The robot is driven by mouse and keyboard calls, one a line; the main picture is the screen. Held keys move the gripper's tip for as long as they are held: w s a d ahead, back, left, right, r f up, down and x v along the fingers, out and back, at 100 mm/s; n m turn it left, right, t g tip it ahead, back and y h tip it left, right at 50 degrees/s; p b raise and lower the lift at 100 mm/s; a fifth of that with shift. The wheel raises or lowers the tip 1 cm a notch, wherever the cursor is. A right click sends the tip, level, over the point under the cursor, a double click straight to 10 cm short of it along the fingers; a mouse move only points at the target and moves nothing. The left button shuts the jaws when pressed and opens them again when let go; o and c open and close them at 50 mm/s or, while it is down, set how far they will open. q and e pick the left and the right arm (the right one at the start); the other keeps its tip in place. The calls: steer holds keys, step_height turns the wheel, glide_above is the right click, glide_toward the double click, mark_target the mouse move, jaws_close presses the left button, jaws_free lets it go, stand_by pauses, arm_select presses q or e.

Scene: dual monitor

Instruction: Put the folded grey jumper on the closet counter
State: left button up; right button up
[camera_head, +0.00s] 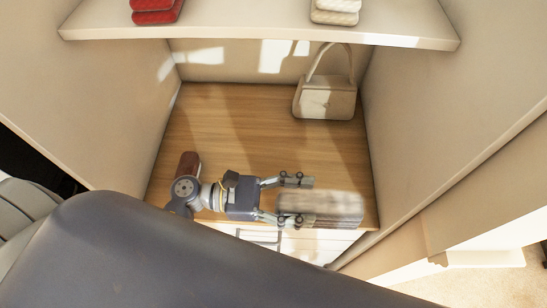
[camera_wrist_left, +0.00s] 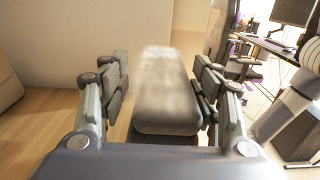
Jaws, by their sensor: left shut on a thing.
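The folded grey jumper (camera_head: 335,208), pale and blurred, is at the front right edge of the wooden closet counter (camera_head: 225,120). My left gripper (camera_head: 292,199) is shut on it, with fingers on either side of its near end. In the left wrist view the jumper (camera_wrist_left: 168,95) lies lengthwise between the fingers and extends away from the palm. I cannot tell whether it touches the counter. My right gripper is not in view.
A cream handbag (camera_head: 326,100) stands at the counter's back right. The shelf above (camera_head: 240,28) holds red folded items (camera_head: 155,12) and white folded items (camera_head: 335,12). Side walls close in the counter. Its middle and back left are clear. Drawers show below the front edge.

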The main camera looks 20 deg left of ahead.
arm_select(q)
steer(key=w+a+f+p, duration=0.3)
steer(key=w+a+f, duration=0.1)
steer(key=w+a, duration=0.4)
steer(key=shift+f+p, duration=0.25)
steer(key=shift+p, duration=0.1)
steer(key=shift+f+b, duration=0.6)
steer(key=shift+b, duration=0.35)
steer(key=o, duration=1.3)
